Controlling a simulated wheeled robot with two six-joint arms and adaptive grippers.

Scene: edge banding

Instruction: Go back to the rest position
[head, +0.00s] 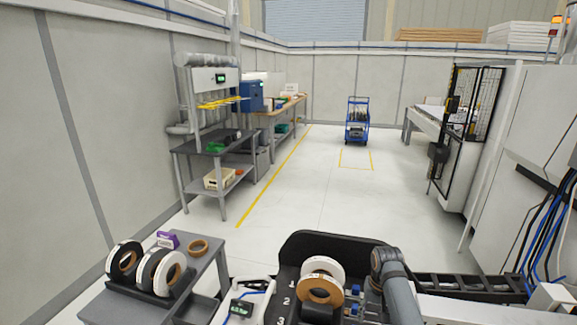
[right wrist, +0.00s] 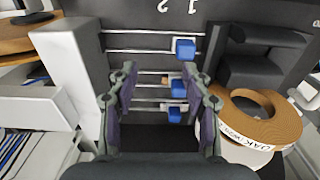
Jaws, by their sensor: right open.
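My right gripper (right wrist: 163,95) is open in the right wrist view, with its two fingers apart and nothing held between them. Beyond the fingers are thin metal rods with small blue blocks (right wrist: 185,48). A brown edge-band roll (right wrist: 283,112) with an "OAK" label lies to the right of the fingers, apart from them. In the head view my right arm (head: 402,297) stands beside the black numbered feeder (head: 320,243). A white roll (head: 335,266) and a brown roll (head: 308,291) sit on the feeder. My left gripper does not show.
A grey cart (head: 205,262) at the lower left holds several rolls (head: 124,258) and a purple box (head: 167,240). A grey workbench (head: 205,149) stands along the left wall. A blue trolley (head: 357,119) is far back. The central floor (head: 300,205) is clear. A white machine (head: 530,150) stands right.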

